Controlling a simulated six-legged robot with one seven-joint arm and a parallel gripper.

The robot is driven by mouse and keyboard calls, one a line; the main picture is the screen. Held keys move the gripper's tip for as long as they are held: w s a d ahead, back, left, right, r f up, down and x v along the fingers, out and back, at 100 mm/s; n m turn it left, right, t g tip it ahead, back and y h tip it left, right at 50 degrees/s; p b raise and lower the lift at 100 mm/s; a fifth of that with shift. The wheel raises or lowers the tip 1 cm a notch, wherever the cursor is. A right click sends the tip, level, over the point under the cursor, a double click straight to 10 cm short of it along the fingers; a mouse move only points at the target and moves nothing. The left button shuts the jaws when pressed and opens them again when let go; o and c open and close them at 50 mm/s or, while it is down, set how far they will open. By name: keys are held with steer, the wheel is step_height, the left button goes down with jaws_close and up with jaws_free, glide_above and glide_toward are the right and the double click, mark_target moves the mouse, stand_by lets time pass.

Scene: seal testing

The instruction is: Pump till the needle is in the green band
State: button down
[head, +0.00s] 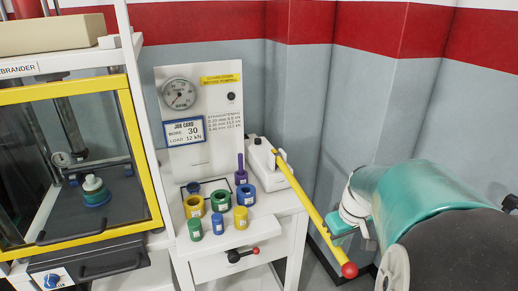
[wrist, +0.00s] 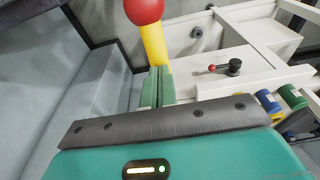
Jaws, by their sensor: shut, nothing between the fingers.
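The round gauge (head: 179,93) sits on the white panel; its needle and any green band are too small to read. The white pump (head: 268,165) stands on the bench's right side. Its long yellow lever (head: 312,212) slopes down to the right and ends in a red ball (head: 349,270). My gripper (head: 334,224) is by the lower part of the lever, coming from the right. In the wrist view, my shut, empty green fingers (wrist: 157,85) point at the yellow lever (wrist: 155,45), below its red ball (wrist: 145,10). I cannot tell whether they touch it.
A job card (head: 186,131) reads bore 30, load 12 kN. Several coloured rings and cylinders, including a blue ring (head: 246,195), stand on the bench. A small black lever with a red knob (head: 243,255) is on the bench front. A yellow-framed guard (head: 141,150) stands left; walls close the right.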

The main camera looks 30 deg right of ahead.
steer(key=shift+r, duration=0.1)
step_height(320, 180, up, 13)
steer(key=shift+w, duration=0.25)
steer(key=shift+r, duration=0.1)
stand_by(1.8)
steer(key=shift+s+f, duration=0.15)
steer(key=shift+f, duration=3.25)
steer(key=shift+s+f, duration=0.15)
steer(key=shift+f, duration=3.25)
